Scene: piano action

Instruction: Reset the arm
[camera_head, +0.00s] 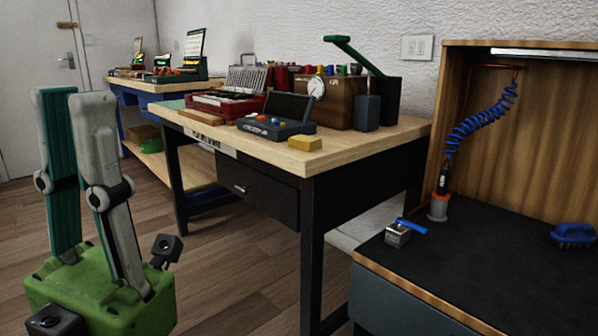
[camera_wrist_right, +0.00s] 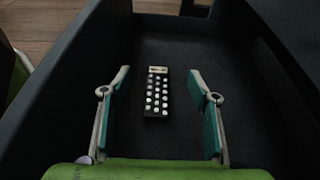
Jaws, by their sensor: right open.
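My left gripper (camera_head: 74,93) stands upright at the left of the head view. Its two fingers are apart with nothing seen between them. My right gripper (camera_wrist_right: 159,74) shows only in the right wrist view. Its teal-padded fingers are spread wide and grip nothing. A small black block with rows of white buttons (camera_wrist_right: 157,93) lies on the floor of a dark open-topped compartment (camera_wrist_right: 250,110), seen between the right fingers. How far it lies below the fingertips is hard to tell.
A wooden-topped table (camera_head: 250,148) with a dark drawer (camera_head: 245,187) carries several tools, a red case (camera_head: 225,105) and a yellow block (camera_head: 305,143). A dark workbench (camera_head: 480,250) stands right, with a blue brush (camera_head: 574,234) and a coiled blue hose (camera_head: 480,125). Wooden floor (camera_head: 240,270) is open between.

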